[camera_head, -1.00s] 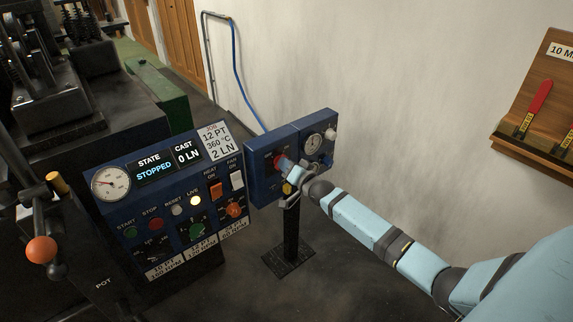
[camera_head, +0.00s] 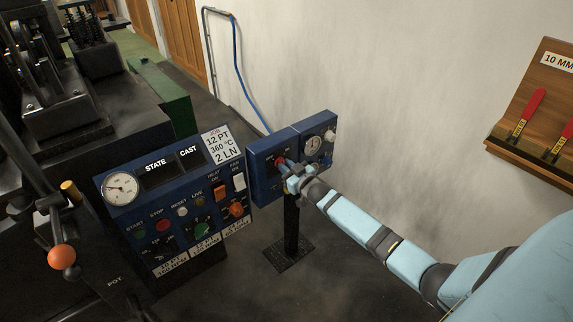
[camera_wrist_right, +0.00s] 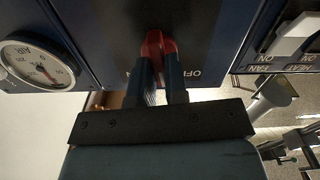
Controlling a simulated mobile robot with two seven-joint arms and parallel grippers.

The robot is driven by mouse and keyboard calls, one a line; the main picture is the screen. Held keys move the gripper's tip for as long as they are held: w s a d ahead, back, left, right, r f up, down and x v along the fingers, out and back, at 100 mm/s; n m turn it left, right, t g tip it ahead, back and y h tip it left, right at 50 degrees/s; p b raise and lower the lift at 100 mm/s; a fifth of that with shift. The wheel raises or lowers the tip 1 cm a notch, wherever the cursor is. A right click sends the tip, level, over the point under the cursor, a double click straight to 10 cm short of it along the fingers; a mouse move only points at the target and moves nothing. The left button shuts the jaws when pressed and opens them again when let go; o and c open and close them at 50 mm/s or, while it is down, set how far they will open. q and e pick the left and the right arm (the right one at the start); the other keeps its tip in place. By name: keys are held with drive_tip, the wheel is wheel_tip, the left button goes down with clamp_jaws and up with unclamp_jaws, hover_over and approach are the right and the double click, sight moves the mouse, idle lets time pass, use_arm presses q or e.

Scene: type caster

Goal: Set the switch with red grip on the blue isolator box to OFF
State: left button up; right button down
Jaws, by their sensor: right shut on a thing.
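The blue isolator box (camera_head: 262,185) stands on a black post beside the console. Its switch with red grip (camera_head: 280,160) is on the front face. My right gripper (camera_head: 287,167) reaches it from the right. In the right wrist view the red grip (camera_wrist_right: 158,44) sits between the two fingers of my right gripper (camera_wrist_right: 160,68), which is shut on it. An upside-down OFF label (camera_wrist_right: 195,73) shows just right of the fingers. The other label is mostly hidden. My left gripper is not in view.
The console (camera_head: 180,200) on the left has dark STATE and CAST displays and an unlit LIVE lamp. A gauge box (camera_head: 318,140) adjoins the isolator. A wooden board with red-handled tools (camera_head: 540,100) hangs at the right. The floor around the post base (camera_head: 290,254) is clear.

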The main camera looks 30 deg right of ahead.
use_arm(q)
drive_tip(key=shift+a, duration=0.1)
use_arm(e)
drive_tip(key=n, duration=0.7)
drive_tip(key=shift+a+f, duration=0.1)
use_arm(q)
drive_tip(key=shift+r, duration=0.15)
use_arm(e)
drive_tip(key=shift+n, duration=0.3)
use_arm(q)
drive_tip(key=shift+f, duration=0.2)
use_arm(e)
drive_tip(key=c, duration=1.1)
unclamp_jaws()
drive_tip(key=shift+c, duration=0.2)
use_arm(q)
drive_tip(key=shift+p, duration=0.3)
use_arm(e)
drive_tip(key=shift+s, duration=0.15)
use_arm(q)
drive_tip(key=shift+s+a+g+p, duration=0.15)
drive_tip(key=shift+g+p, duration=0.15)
drive_tip(key=shift+p, duration=0.7)
use_arm(e)
drive_tip(key=s+d, duration=0.1)
drive_tip(key=s, duration=1.2)
drive_tip(key=shift+s, duration=0.3)
